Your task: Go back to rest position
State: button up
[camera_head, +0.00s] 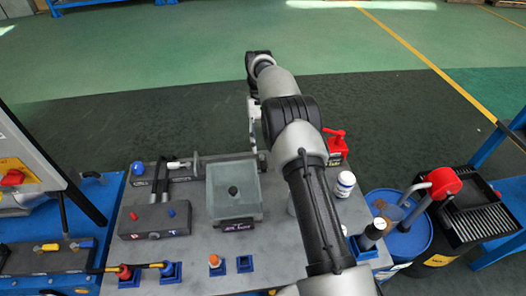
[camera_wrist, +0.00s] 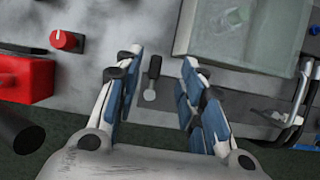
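My arm reaches out over the grey workbench (camera_head: 195,246) in the head view, from the lower right to the back. My gripper (camera_wrist: 158,72) shows in the wrist view with its two blue-padded fingers apart and nothing between the pads. A small dark tool or latch with a light round end (camera_wrist: 152,80) lies on the bench surface beyond the gap between the fingers. In the head view the gripper is mostly hidden behind my arm.
A translucent box (camera_head: 233,192) stands mid-bench. A red container (camera_head: 337,147) and white bottle (camera_head: 345,184) stand right of my arm. A blue barrel (camera_head: 410,240) is farther right. A panel (camera_head: 30,165) rises at left. Open floor lies behind.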

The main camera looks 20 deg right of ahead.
jog(key=shift+r, duration=0.55)
